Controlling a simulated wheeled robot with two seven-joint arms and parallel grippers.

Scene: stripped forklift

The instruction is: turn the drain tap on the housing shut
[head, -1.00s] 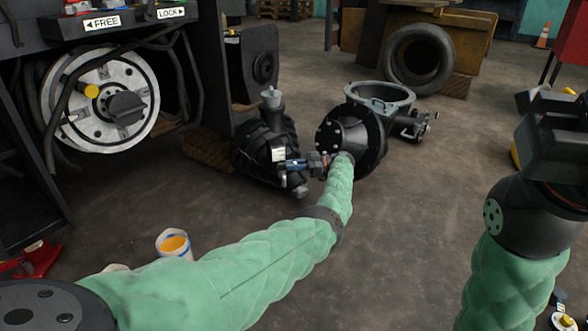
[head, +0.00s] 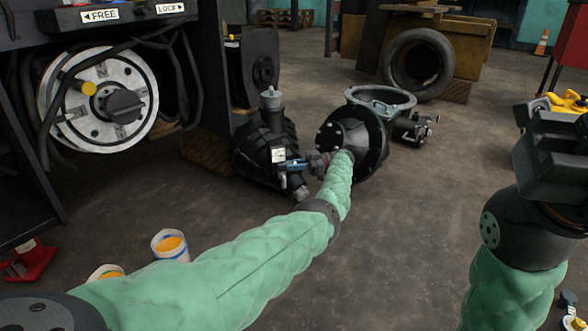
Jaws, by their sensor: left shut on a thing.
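The dark ribbed housing (head: 258,150) stands on the floor near the middle, with a grey cap on top and a white label on its side. The drain tap (head: 293,184) is low on its right side, small and partly hidden. My left gripper (head: 297,165) reaches it from the right, at the end of the green-sleeved arm, and is shut on what looks like the tap's handle. The handle's exact angle is too small to read. My right arm stands at the right edge, away from the housing; its dark end (head: 553,160) shows no clear fingers.
A black flanged part (head: 368,128) with a grey ring lies close behind my left wrist. Cups with orange contents (head: 170,245) stand by my left arm. Floor at centre right is clear.

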